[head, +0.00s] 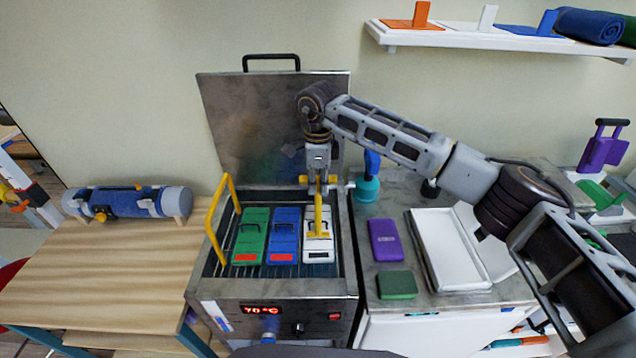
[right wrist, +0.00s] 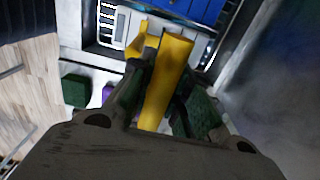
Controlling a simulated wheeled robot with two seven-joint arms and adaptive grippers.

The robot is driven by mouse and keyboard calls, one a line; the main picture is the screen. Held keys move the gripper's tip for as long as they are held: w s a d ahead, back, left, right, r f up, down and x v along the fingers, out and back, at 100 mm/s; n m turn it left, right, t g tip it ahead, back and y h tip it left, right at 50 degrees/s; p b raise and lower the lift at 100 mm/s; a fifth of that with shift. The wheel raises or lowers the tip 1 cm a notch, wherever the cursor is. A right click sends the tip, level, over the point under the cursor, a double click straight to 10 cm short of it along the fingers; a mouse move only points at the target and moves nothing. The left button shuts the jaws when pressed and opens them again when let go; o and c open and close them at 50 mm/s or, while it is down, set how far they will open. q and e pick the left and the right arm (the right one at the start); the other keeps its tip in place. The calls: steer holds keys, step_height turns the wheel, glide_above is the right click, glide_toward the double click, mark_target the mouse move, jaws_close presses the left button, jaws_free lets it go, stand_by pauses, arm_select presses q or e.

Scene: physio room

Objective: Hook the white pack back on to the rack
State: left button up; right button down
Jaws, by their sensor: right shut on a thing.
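The white pack (head: 326,247) is in the steel heating tank (head: 264,289), at the right end of a row beside the blue pack (head: 284,238) and the green pack (head: 250,238). A wire rack (head: 226,262) with a yellow handle (head: 213,219) is in the tank. My right gripper (head: 318,186) is above the white pack, shut on a yellow tool (head: 319,208). The tool reaches down to the pack's top; I cannot tell if it is hooked in its handle. The right wrist view shows the tool (right wrist: 167,82) between the fingers. My left gripper is out of view.
The raised lid (head: 240,120) stands behind the tank. The wooden table (head: 100,262) on the left is mostly clear.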

steer(key=shift+f+b, duration=0.9)
steer(key=shift+f, duration=0.45)
stand_by(0.5)
steer(key=s+b, duration=0.1)
steer(key=s, duration=0.6)
steer(key=shift+s+d, duration=0.25)
steer(key=shift+d, duration=0.1)
stand_by(2.9)
